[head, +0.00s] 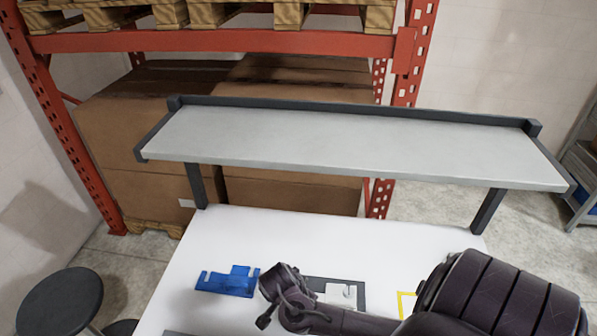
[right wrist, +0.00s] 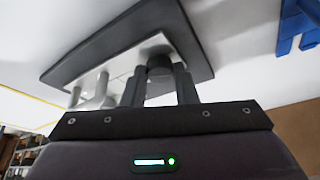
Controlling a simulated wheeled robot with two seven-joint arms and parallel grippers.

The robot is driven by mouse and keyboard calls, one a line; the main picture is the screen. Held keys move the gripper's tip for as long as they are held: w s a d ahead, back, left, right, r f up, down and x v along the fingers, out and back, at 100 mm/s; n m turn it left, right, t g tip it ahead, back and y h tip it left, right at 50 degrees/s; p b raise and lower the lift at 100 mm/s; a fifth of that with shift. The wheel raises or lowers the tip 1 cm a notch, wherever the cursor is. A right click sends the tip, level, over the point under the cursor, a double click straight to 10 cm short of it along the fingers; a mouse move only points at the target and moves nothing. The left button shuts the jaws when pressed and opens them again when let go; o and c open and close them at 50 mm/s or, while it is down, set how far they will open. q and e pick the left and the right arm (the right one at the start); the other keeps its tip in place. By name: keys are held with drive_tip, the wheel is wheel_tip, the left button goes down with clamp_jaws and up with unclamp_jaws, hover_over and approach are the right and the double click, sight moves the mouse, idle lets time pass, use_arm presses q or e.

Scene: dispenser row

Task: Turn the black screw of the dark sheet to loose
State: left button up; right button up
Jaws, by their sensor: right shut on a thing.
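The dark sheet (head: 352,282) lies on the white table, partly hidden behind my right arm in the head view. In the right wrist view the dark sheet (right wrist: 190,38) is a dark border around a pale grey plate (right wrist: 112,62). The black screw (right wrist: 160,67) is a short dark cylinder on it. My right gripper (right wrist: 160,80) has one finger on each side of the screw and is shut on it. A pale upright part (right wrist: 95,90) stands on the plate beside the fingers. My left gripper is not in view.
A blue bracket (head: 228,281) lies on the white table (head: 200,252) left of my right arm. A yellow outline (head: 404,303) shows to the right of the sheet. A raised grey shelf (head: 340,146) spans the table's back. A dark stool (head: 60,300) stands at left.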

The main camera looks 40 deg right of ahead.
drive_tip(key=n, duration=0.2)
drive_tip(key=s+n+t, duration=0.1)
drive_tip(key=shift+f+n+y, duration=0.25)
drive_tip(key=shift+n+y, duration=0.05)
drive_tip(key=shift+n, duration=0.1)
drive_tip(key=n+t, duration=0.1)
drive_tip(key=n, duration=0.2)
drive_tip(key=shift+s+n+y, duration=0.1)
drive_tip(key=shift+n+y, duration=0.2)
drive_tip(key=shift+y, duration=0.1)
drive_tip(key=n+t+y, duration=0.1)
drive_tip(key=n, duration=0.2)
drive_tip(key=shift+d+f+n, duration=0.1)
drive_tip(key=shift+d+n, duration=0.05)
drive_tip(key=shift+n, duration=0.15)
drive_tip(key=shift+d+n+y, duration=0.2)
drive_tip(key=shift+n+y, duration=0.8)
drive_tip(key=shift+n, duration=1.2)
drive_tip(key=o, duration=1)
